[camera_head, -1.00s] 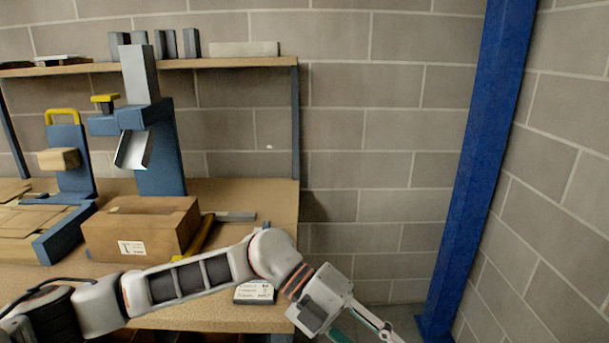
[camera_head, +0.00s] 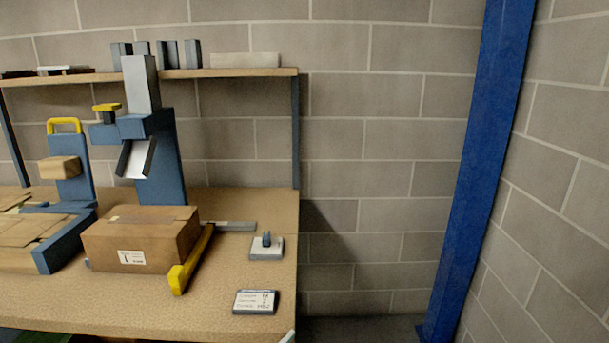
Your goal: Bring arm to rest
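Neither of my grippers shows clearly in the head view now. A small pale sliver (camera_head: 288,337) sits at the bottom edge by the table's front right corner; I cannot tell what it is. The wooden workbench (camera_head: 200,318) is free of my arm. A closed cardboard box (camera_head: 150,236) with a white label stands on it. A yellow-handled bar (camera_head: 192,262) lies just right of the box.
A labelled card block (camera_head: 256,301) and a grey plate with a dark knob (camera_head: 266,248) lie at the bench's right. A blue post (camera_head: 470,170) stands right, with open space between.

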